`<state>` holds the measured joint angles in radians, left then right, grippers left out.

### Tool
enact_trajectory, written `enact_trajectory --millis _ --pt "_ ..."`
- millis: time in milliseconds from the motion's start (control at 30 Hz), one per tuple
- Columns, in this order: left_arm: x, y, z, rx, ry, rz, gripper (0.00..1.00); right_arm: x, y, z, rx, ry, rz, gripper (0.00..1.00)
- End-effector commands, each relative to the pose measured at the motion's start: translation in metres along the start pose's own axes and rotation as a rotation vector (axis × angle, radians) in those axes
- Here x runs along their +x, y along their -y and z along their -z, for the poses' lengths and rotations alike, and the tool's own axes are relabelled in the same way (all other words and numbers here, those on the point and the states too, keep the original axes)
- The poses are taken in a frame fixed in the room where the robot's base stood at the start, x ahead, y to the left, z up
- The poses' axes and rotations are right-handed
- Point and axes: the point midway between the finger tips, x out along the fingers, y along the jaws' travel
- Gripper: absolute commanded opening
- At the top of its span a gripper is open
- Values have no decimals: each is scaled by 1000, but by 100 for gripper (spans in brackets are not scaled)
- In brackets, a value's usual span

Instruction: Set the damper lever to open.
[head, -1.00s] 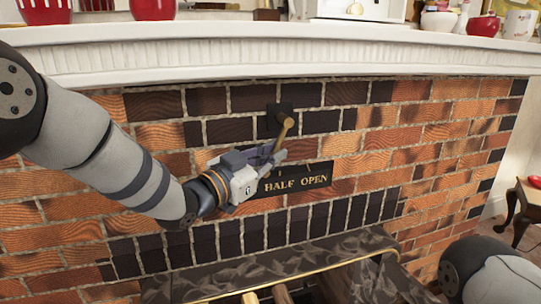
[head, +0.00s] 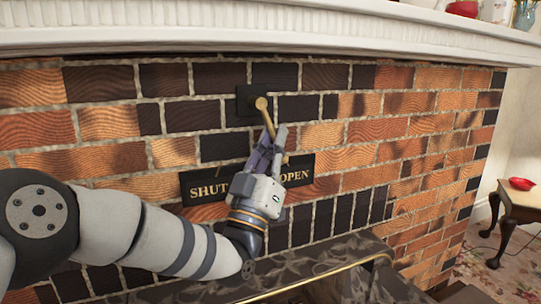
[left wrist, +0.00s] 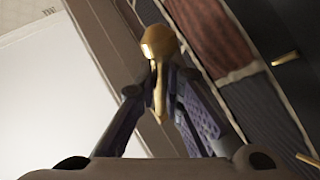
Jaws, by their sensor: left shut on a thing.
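The brass damper lever (head: 262,106) sticks out from a dark square plate (head: 243,104) on the brick wall. It hangs down and tilts right, with its lower end near the left edge of the word OPEN. A black sign (head: 200,187) below reads SHUT at left and OPEN at right; my gripper hides its middle. My left gripper (head: 272,150) is shut on the lever. In the left wrist view the lever (left wrist: 158,45) shows between the two fingers (left wrist: 160,85). My right gripper is out of view.
A white mantel (head: 250,32) runs across above the lever. A dark stone fireplace surround (head: 330,262) with a brass edge lies below.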

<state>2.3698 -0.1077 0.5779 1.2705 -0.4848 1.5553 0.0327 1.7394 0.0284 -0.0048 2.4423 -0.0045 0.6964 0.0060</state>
Motion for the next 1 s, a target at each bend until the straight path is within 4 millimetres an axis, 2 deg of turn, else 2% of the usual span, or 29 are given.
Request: enact_trajectory --millis 100,300,867,900,967,1000 --pt "-2 1 -3 -27 -40 15 0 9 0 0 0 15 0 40" --pt "1 -1 0 -54 -88 27 0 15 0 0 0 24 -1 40" --pt "4 -2 2 -66 -108 31 0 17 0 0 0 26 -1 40" --pt "4 -2 2 -65 -108 30 18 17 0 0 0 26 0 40" --pt "4 -2 2 -66 -108 31 30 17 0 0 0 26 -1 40" --pt "4 -2 2 -66 -108 31 30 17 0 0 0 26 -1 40"
